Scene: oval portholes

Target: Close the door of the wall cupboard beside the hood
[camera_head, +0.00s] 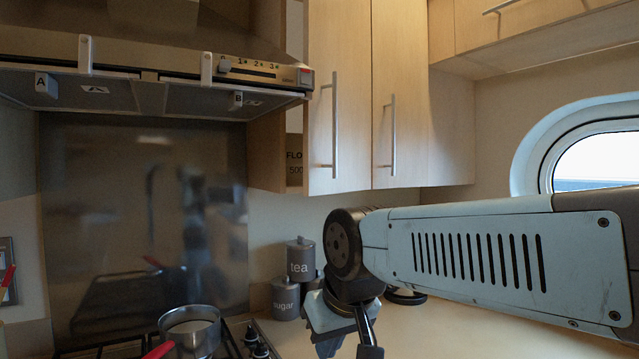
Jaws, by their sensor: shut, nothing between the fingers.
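The wall cupboard (453,125) hangs right of the hood (190,70) and has two pale wood doors. Its left door (350,60), with a vertical bar handle (334,125), stands a little open at its left edge. Through the gap beside the hood I see part of a packet marked "FLO 500" (294,165). The right door (410,60), with its own bar handle (393,135), looks shut. My gripper (368,345) is low in front of the worktop, well below the doors and touching neither. It is shut and empty, pointing down, its tips near the bottom picture edge.
Tea (300,262) and sugar (286,298) canisters stand on the worktop (450,325) behind my gripper. A pot (190,328) with a red handle sits on the hob at lower left. Another cupboard (540,30) hangs at upper right above an oval porthole (600,160).

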